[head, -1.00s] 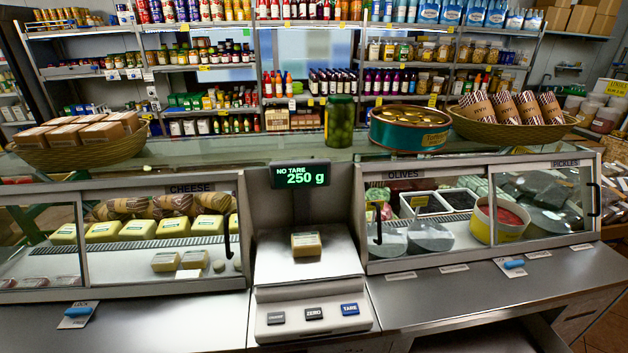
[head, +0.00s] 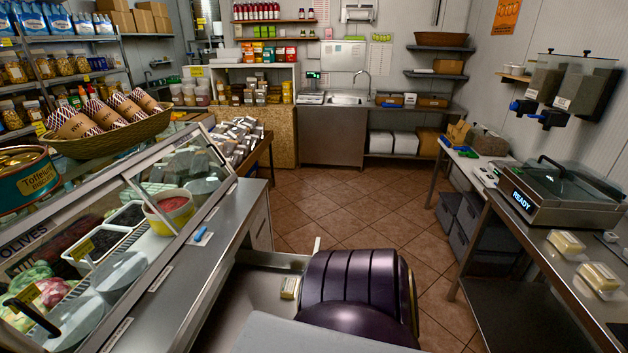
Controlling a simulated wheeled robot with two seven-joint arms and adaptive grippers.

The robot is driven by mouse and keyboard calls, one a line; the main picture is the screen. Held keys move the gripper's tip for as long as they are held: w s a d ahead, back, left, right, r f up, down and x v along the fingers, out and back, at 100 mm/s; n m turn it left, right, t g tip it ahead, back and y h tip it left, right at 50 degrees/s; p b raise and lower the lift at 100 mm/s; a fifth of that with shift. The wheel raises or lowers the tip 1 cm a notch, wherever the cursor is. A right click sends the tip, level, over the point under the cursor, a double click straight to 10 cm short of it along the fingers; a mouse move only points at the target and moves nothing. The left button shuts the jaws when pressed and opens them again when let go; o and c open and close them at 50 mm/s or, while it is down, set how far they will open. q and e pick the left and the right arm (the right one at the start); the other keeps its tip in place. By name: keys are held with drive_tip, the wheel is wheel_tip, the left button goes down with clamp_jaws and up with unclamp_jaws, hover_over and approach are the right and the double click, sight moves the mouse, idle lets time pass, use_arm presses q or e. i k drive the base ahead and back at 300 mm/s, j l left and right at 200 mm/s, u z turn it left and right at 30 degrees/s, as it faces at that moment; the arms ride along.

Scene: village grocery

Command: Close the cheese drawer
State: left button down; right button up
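A shallow grey tray-like compartment (head: 262,300) juts out from the counter at the lower middle of the head view. It looks like a pulled-out drawer, but I cannot tell for sure that it is the cheese drawer. A small pale yellow wrapped block (head: 289,287), perhaps cheese, lies in it. A dark purple ribbed rounded part, probably mine, hides its right side. The cheese display case is out of view now. Neither gripper is in view.
The olives case (head: 150,235) and steel counter (head: 190,270) run along the left. A side table (head: 520,270) at right carries a vacuum sealer (head: 563,195) reading READY and wrapped blocks (head: 567,243). Tiled floor (head: 340,215) lies clear between, towards the back sink (head: 348,98).

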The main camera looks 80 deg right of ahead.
sight(253, 281)
drive_tip(key=k+l+z, duration=0.1)
drive_tip(key=z, duration=2.15)
drive_tip(key=i+l, duration=0.05)
